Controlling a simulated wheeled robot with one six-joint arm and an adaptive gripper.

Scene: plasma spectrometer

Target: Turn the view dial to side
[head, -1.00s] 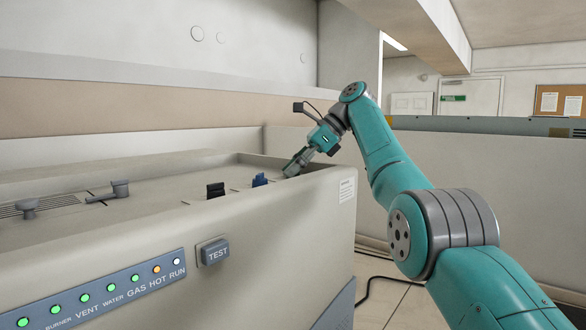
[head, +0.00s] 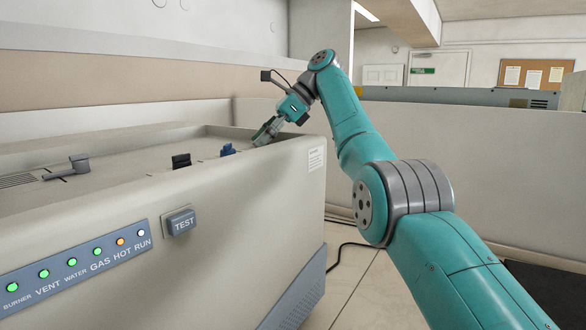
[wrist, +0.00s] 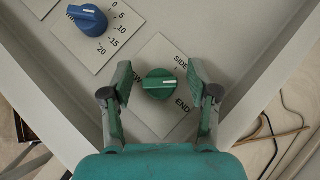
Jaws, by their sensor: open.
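The view dial (wrist: 160,83) is a green round knob with a pale line across it, on a light plate (wrist: 155,118) marked SIDE and END. The line lies roughly sideways in the wrist view. I cannot tell which mark it points to. My gripper (wrist: 161,78) is open, with one finger on each side of the dial and gaps between. In the head view my gripper (head: 266,132) reaches down at the right end of the spectrometer's (head: 240,200) recessed top. The dial is hidden there.
A blue dial (wrist: 87,18) with a number scale sits close by, up and left in the wrist view. A raised rim borders the panel. In the head view a black knob (head: 181,161) and a blue knob (head: 228,150) stand left of my gripper.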

